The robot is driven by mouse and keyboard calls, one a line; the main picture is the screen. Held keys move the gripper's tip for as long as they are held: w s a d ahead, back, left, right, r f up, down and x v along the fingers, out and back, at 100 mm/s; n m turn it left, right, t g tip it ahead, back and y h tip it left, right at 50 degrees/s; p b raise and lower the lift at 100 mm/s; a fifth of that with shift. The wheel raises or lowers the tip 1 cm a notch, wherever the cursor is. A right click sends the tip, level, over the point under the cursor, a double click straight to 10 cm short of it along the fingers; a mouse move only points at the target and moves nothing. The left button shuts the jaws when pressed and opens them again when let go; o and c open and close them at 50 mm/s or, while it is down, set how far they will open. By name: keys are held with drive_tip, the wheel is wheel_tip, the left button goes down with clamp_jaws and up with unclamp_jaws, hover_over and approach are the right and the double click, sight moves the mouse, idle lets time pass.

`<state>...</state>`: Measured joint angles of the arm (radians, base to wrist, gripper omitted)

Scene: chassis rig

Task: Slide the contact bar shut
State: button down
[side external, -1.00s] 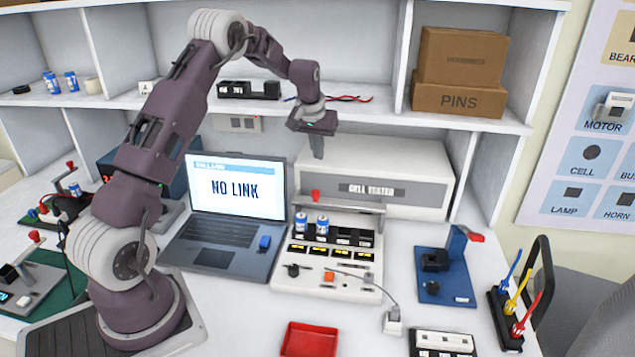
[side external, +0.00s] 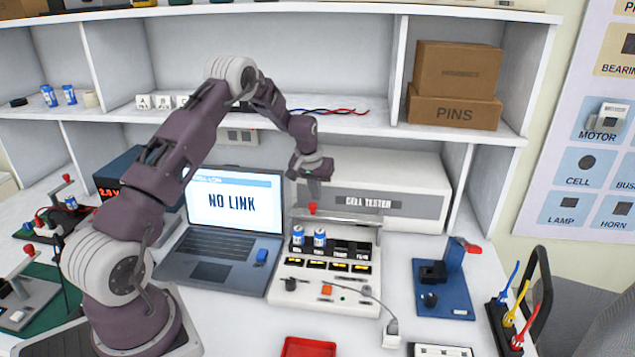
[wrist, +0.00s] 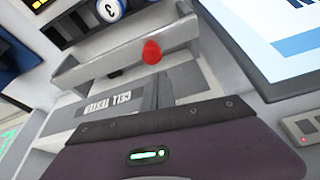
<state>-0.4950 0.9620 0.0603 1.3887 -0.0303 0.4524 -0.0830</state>
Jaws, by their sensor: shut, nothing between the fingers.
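The contact bar (side external: 350,219) is a grey rail with a red knob (side external: 312,208), set behind the cell bays of the white tester panel (side external: 285,290). The right bays look empty. My gripper (side external: 312,195) is shut and empty, pointing down just above or behind the knob. In the wrist view the contact bar (wrist: 105,50) crosses beyond my gripper (wrist: 163,82), with the red knob (wrist: 151,52) just past the fingertips. I cannot tell whether they touch.
The cell tester box (side external: 385,190) stands close behind the bar. A laptop (side external: 225,225) reading NO LINK is on the left. A blue fixture (side external: 443,285) stands on the right, and a red tray (side external: 308,347) lies in front.

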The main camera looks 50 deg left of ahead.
sight(315, 206)
drive_tip(key=shift+s+d, duration=0.4)
drive_tip(key=shift+s, duration=0.15)
drive_tip(key=shift+d, duration=0.1)
drive_tip(key=s+d, duration=0.4)
drive_tip(key=shift+s+d, duration=0.3)
drive_tip(key=shift+s, duration=0.05)
drive_tip(key=shift+f, duration=0.1)
drive_tip(key=w+a, duration=0.1)
drive_tip(key=w+a+r, duration=0.1)
drive_tip(key=w, duration=0.1)
drive_tip(key=shift+w+a, duration=0.25)
drive_tip(key=v, duration=0.9)
drive_tip(key=shift+r, duration=0.25)
drive_tip(key=shift+s, duration=0.1)
